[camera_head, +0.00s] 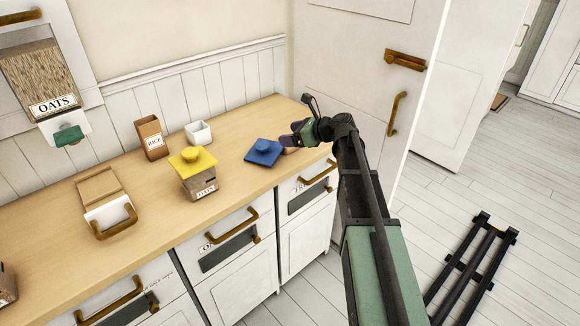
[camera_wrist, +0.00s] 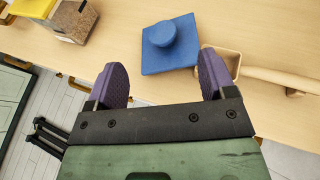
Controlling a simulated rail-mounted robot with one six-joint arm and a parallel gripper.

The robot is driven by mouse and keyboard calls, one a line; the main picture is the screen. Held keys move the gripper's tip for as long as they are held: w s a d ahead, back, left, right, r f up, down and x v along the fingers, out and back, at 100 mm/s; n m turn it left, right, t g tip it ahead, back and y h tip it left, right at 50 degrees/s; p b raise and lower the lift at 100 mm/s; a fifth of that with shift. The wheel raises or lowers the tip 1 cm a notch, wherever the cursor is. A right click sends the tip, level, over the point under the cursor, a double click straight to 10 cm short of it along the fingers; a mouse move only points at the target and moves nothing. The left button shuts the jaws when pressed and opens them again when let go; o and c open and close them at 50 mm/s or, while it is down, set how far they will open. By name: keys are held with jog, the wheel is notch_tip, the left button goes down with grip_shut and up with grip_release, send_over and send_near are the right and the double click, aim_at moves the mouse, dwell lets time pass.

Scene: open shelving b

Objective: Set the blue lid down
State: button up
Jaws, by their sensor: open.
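The blue lid (camera_head: 264,152) lies flat on the wooden counter, its round knob facing up. It also shows in the wrist view (camera_wrist: 158,55), ahead of the fingertips. My gripper (camera_head: 292,136) is beside the lid, on its right in the head view. In the wrist view its two purple fingers (camera_wrist: 158,82) are wide apart with nothing held between them. The right finger is close to the lid's corner; I cannot tell whether they touch.
A wooden scoop (camera_wrist: 265,75) lies right of the lid in the wrist view. An oats box (camera_head: 201,186) with a yellow lid (camera_head: 192,160) stands to the left. Bare counter (camera_head: 235,140) surrounds the blue lid's left side.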

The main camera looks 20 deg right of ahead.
jog(key=s+a+f+n+g+h, duration=0.3)
jog(key=s+a+f+n+g, duration=0.15)
jog(key=s+n, duration=0.5)
jog(key=s+a+f+n+g+h, duration=0.25)
jog(key=s+a+f+n, duration=0.25)
jog(key=s+n, duration=0.45)
jog(key=s+d+f+n+g+h, duration=0.1)
jog(key=s+n+g+h, duration=0.1)
jog(key=s+n+h, duration=0.2)
jog(key=s+n, duration=0.3)
jog(key=s, duration=0.3)
jog(key=shift+s+d, duration=0.2)
jog(key=shift+d, duration=0.05)
jog(key=shift+o, duration=0.5)
